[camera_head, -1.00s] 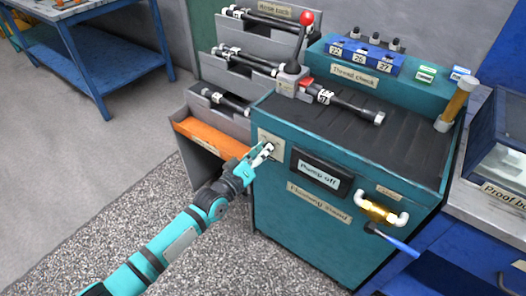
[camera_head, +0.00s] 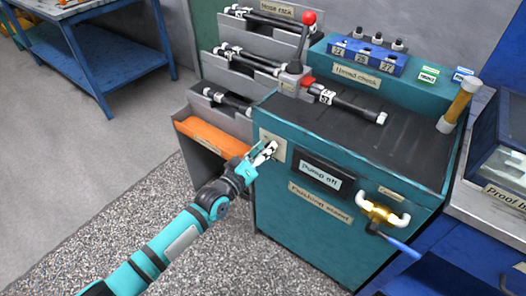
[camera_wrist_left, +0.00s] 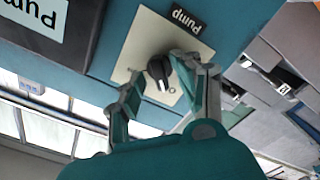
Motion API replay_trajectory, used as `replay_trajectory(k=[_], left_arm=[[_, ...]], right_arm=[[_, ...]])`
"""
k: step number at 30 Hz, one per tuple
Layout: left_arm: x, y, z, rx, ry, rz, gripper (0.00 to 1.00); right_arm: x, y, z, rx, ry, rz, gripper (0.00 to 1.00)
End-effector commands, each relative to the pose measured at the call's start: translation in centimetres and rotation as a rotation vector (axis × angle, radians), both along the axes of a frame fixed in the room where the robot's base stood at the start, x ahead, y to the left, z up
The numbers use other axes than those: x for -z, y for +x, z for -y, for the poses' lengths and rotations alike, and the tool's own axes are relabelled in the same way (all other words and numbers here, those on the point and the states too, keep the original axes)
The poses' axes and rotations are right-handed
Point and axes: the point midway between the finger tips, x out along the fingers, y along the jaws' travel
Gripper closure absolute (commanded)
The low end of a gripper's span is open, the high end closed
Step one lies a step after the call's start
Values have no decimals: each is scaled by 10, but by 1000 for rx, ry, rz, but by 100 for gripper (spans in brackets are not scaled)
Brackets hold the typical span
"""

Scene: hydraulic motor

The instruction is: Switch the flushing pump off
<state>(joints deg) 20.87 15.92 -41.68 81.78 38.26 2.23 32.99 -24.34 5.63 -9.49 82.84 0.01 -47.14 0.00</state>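The flushing stand (camera_head: 300,225) is a teal cabinet. Its dark display (camera_head: 322,175) reads "Pump off". Left of the display is a cream switch plate (camera_head: 277,146), labelled "Pump" in the left wrist view, with a small black rotary knob (camera_wrist_left: 158,70) that has a white mark. My left gripper (camera_head: 268,152) is at this plate and hides most of the knob in the head view. In the left wrist view its fingers (camera_wrist_left: 163,80) are parted, one on each side of the knob. I cannot tell whether they touch it. My right gripper is not in view.
A red-knobbed lever (camera_head: 308,18) and a black hose (camera_head: 345,102) are on top of the stand. A brass fitting (camera_head: 378,212) with a blue handle sticks out at the front right. A hose rack (camera_head: 228,62) stands behind left. Floor to the left is clear.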

Motion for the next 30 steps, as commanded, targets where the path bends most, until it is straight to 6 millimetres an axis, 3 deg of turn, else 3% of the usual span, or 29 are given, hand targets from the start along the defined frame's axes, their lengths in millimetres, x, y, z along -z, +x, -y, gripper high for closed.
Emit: replay_trajectory(k=[5, 18, 30], left_arm=[[3, -14, -10, 1, 1, -3, 64], [1, -83, -61, 0, 0, 0, 64], [-1, -96, -70, 1, -2, 3, 64]], right_arm=[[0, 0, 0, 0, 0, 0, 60], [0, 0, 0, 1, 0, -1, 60], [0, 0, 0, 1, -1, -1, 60]])
